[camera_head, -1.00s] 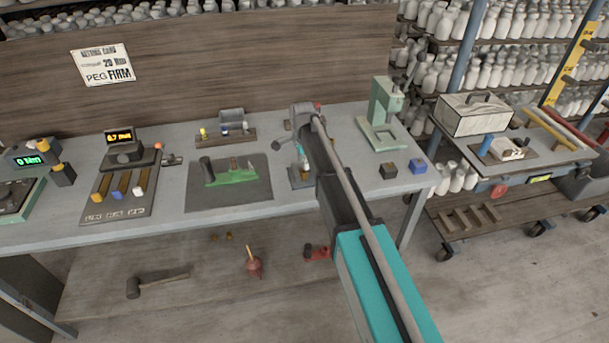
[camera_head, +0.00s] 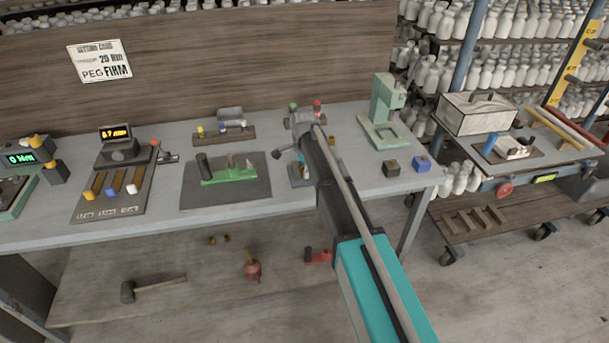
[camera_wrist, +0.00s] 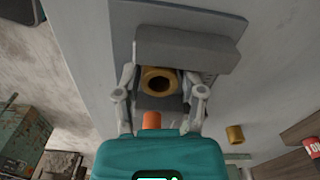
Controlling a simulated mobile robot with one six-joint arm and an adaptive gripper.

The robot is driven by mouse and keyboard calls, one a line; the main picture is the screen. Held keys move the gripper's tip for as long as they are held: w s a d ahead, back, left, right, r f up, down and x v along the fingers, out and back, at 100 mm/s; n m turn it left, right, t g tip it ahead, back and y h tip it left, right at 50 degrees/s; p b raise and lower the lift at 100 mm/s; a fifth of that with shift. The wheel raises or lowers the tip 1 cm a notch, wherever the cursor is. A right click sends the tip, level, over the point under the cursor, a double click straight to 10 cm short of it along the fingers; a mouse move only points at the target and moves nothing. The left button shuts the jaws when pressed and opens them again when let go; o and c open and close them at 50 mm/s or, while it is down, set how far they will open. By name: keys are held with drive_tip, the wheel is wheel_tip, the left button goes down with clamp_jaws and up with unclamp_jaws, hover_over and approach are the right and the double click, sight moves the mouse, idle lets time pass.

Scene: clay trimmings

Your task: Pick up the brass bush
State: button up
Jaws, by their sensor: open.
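In the wrist view a brass bush (camera_wrist: 160,80), a short ring with a dark bore, sits against a grey block fixture (camera_wrist: 185,48). My gripper (camera_wrist: 162,98) is open, with one finger on either side of the bush. I cannot tell whether the fingers touch it. An orange peg end (camera_wrist: 152,120) shows between the bush and my gripper's teal body. A second brass cylinder (camera_wrist: 235,134) stands apart to the right on the grey bench. In the head view my arm hides most of the fixture and the bush.
On the grey bench (camera_head: 240,208) stand a green press (camera_head: 382,112), a dark cube (camera_head: 391,168) and a blue cube (camera_head: 422,164). A dark mat (camera_head: 255,193) with a green fixture lies left of my arm.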

idle(0.5)
clamp_jaws()
drive_tip(key=shift+r, duration=0.1)
wheel_tip(320, 180, up, 3)
drive_tip(key=p, duration=0.2)
drive_tip(key=shift+f+p, duration=0.2)
drive_tip(key=shift+p, duration=0.2)
drive_tip(key=s+d+r+p, duration=0.2)
drive_tip(key=s+r+p, duration=0.3)
drive_tip(key=s, duration=0.1)
drive_tip(key=s+d+r+p, duration=0.2)
drive_tip(key=s+r+p, duration=0.3)
drive_tip(key=s, duration=0.2)
drive_tip(key=shift+s+d, duration=0.15)
drive_tip(key=shift+d, duration=0.1)
drive_tip(key=shift+r, duration=0.1)
